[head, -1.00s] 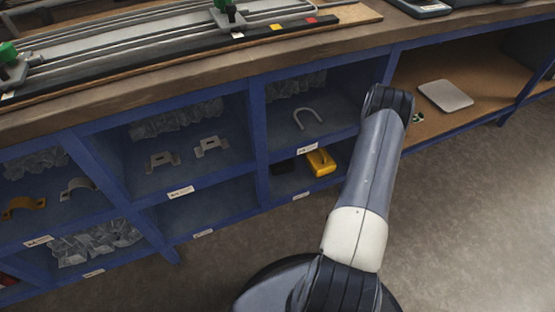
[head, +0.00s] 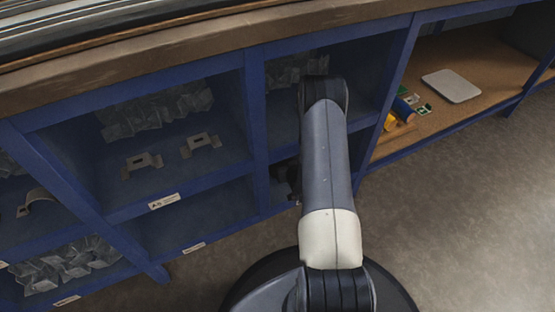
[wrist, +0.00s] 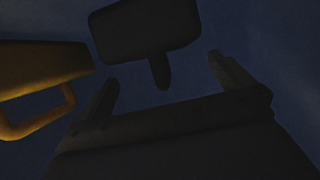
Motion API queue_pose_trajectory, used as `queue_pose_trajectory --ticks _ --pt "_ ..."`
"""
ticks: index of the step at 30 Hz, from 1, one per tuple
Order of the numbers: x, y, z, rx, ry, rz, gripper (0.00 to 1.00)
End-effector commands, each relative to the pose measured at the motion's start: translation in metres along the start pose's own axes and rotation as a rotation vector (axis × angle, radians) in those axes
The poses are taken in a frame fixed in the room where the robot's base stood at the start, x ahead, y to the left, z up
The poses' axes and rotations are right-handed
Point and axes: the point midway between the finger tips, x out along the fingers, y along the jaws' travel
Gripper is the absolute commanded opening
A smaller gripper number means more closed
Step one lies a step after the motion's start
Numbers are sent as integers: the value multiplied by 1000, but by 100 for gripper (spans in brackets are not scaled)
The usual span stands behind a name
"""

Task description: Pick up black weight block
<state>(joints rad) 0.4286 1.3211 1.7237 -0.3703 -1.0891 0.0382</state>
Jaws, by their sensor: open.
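The black weight block (wrist: 146,28) is dark and boxy in the wrist view, at the top centre. A short, dark handle-like stub points from it toward my gripper (wrist: 162,70). My gripper's two fingers are apart, one on each side of the stub, with the block's body beyond them. I cannot tell whether they touch it. In the head view my arm covers most of the lower compartment, and a dark shape beside the arm there is too unclear to name.
A yellow tool-like object (wrist: 40,75) with a loop handle lies left of the block in the wrist view. The blue shelf (head: 254,110) has dividers close around my arm. Metal brackets (head: 200,143) sit in the compartment to the left. A grey plate (head: 452,86) lies on the right shelf.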

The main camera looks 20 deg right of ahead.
Motion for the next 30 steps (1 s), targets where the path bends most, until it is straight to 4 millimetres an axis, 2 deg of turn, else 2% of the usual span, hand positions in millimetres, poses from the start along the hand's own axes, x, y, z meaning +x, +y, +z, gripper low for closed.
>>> queue_pose_trajectory --ticks 12,21,30 --pt "48 0 8 -1 1 1 100" --pt "54 0 6 0 -2 2 100" --pt "53 0 6 0 -2 2 77"
